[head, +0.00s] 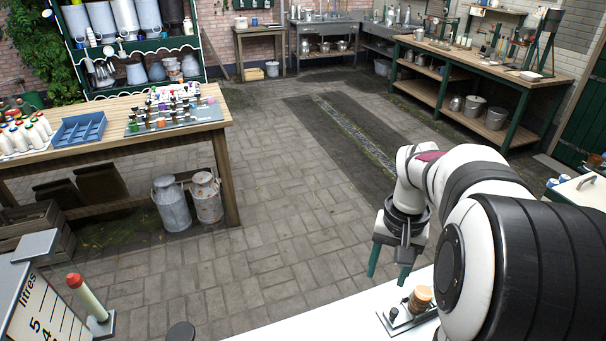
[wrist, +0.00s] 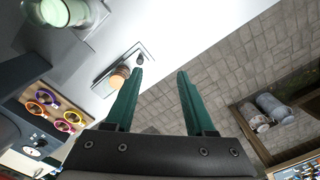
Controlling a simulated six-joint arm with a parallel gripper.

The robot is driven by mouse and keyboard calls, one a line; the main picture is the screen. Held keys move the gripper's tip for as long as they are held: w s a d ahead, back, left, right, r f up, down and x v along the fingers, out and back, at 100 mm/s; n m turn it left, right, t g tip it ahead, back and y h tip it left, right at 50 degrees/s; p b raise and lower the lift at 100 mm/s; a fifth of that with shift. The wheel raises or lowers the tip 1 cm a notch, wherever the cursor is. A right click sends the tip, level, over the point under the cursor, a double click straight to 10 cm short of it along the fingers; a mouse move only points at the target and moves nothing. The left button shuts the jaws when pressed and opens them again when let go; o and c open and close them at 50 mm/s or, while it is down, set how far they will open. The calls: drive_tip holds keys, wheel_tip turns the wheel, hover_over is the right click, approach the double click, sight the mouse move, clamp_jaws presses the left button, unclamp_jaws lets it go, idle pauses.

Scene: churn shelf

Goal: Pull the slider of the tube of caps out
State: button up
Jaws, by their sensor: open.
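My gripper (head: 389,270) is open, its two green fingers pointing down with nothing between them. It hangs above and slightly left of a small plate (head: 388,326) at the white table's edge. On the plate are a short cylinder with an orange-tan top (head: 420,298) and a small black knob (head: 394,312). In the wrist view this cylinder (wrist: 120,76) is beside the left finger, which partly covers it. A pale tube with a red top (head: 88,297) stands on a base at the lower left. I cannot tell which one is the tube of caps, and no slider shows clearly.
The white table (head: 320,318) has bare surface left of the plate. In the wrist view, a greenish glass jar (wrist: 68,14) and a wooden board with coloured rings (wrist: 60,112) are nearby. A wooden bench (head: 150,142) with a blue tray stands far left.

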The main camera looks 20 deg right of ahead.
hover_over(396, 311)
wheel_tip(396, 311, down, 2)
drive_tip(key=shift+m, duration=0.3)
wheel_tip(396, 311, down, 16)
drive_tip(key=shift+w, duration=0.1)
clamp_jaws()
drive_tip(key=shift+r, duration=0.1)
idle(0.9)
